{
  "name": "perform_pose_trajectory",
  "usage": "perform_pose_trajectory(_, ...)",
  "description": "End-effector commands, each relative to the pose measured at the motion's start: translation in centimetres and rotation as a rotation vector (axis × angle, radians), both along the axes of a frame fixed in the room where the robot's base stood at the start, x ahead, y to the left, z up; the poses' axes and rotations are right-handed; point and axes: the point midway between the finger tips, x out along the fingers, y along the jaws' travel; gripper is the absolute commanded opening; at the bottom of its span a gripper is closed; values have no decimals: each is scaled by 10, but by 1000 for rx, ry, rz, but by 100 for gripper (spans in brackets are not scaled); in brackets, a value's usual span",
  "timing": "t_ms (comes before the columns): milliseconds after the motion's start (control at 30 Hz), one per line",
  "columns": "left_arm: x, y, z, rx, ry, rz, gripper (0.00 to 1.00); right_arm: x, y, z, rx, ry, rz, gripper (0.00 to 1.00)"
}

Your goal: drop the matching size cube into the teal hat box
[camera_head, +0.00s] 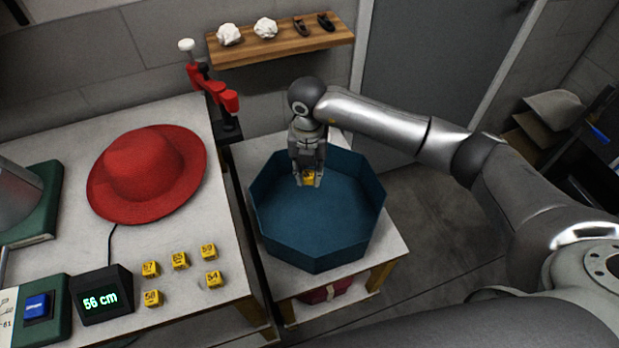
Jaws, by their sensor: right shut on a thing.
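The teal hat box (318,228) is an open octagonal box on a small white table at the centre. My right gripper (308,180) is over the inside of the box near its far wall, pointing down, shut on a yellow cube (308,179). The number on the held cube is too small to read. Several yellow numbered cubes stay on the left table, among them 67 (150,269), 65 (180,260) and 58 (153,298). A black display (102,297) reads 56 cm. My left gripper is not in view.
A red hat (147,173) lies on the left table (60,120). A red clamp-like device (210,88) stands at that table's far right corner. A wooden shelf (282,43) with small items hangs on the wall behind the box. A blue button (37,306) sits at lower left.

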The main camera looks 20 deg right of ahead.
Motion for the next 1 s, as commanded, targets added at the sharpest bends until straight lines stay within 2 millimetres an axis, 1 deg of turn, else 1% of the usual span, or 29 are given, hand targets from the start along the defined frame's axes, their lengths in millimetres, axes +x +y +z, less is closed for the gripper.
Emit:
perform_pose_trajectory(33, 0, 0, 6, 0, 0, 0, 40, -1, 1, -1, 2, 4, -96, 14)
perform_pose_trajectory(300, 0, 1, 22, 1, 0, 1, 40, -6, 2, -18, 0, 4, -667, 14)
perform_pose_trajectory(400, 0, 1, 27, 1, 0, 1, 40, -8, 2, -24, -2, 4, -845, 14)
perform_pose_trajectory(500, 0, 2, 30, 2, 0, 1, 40, -9, 2, -29, 0, 2, -986, 14)
perform_pose_trajectory(600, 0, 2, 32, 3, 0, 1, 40, -11, 2, -32, 0, 2, -1081, 14)
perform_pose_trajectory(700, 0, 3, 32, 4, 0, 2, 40, -11, 2, -35, -1, 0, -1130, 14)
perform_pose_trajectory(867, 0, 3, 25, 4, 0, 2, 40, -12, 2, -44, -1, 0, -1148, 14)
perform_pose_trajectory(1000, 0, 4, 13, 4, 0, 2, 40, -12, 2, -57, -2, 0, -1147, 14)
